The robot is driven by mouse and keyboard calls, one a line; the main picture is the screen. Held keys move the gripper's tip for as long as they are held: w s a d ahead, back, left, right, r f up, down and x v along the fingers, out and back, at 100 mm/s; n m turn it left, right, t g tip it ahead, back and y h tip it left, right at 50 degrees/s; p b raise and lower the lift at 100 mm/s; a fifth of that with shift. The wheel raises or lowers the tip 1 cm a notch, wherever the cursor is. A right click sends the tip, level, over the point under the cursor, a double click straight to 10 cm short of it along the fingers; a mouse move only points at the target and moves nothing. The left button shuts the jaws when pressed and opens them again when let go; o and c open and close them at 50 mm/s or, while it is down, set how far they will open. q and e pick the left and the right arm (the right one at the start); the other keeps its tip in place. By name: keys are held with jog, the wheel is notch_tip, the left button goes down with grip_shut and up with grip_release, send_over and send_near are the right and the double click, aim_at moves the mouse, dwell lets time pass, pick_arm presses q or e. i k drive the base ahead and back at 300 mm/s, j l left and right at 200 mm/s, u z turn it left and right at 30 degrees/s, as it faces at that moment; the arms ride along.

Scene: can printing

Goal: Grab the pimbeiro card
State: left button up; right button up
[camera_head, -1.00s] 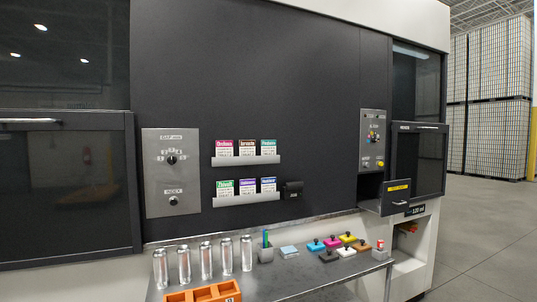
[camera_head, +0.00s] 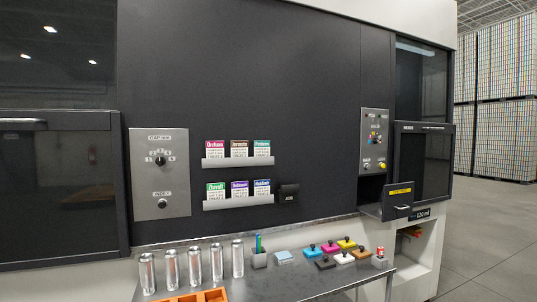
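Several cards stand in two holders on the dark machine panel. The upper holder (camera_head: 238,163) has a pink card (camera_head: 215,149), a brown card (camera_head: 239,149) and a teal card (camera_head: 262,148). The lower holder (camera_head: 238,202) has a green card (camera_head: 215,192), a purple card (camera_head: 239,190) and a blue card (camera_head: 262,189). The printed names are too small to read surely, so I cannot tell which is the pimbeiro card. Neither of my grippers is in view.
A metal table (camera_head: 300,288) below carries several cans (camera_head: 195,265), an orange tray (camera_head: 190,297), a pen cup (camera_head: 259,260) and several coloured stamp-like blocks (camera_head: 331,248). A dark drawer (camera_head: 396,200) juts out at right. Air before the cards is clear.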

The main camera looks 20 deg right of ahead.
aim_at(261, 148)
jog(key=i+l, duration=0.1)
jog(key=l, duration=0.5)
jog(key=i+l, duration=0.1)
jog(key=l, duration=0.55)
jog(key=i+l, duration=0.15)
jog(key=l, duration=0.45)
jog(key=i+l, duration=0.1)
jog(key=l, duration=0.55)
jog(key=i+l+u, duration=0.1)
jog(key=l, duration=0.5)
jog(key=i+l, duration=0.1)
jog(key=l, duration=0.55)
jog(key=i+l, duration=0.1)
jog(key=l, duration=0.5)
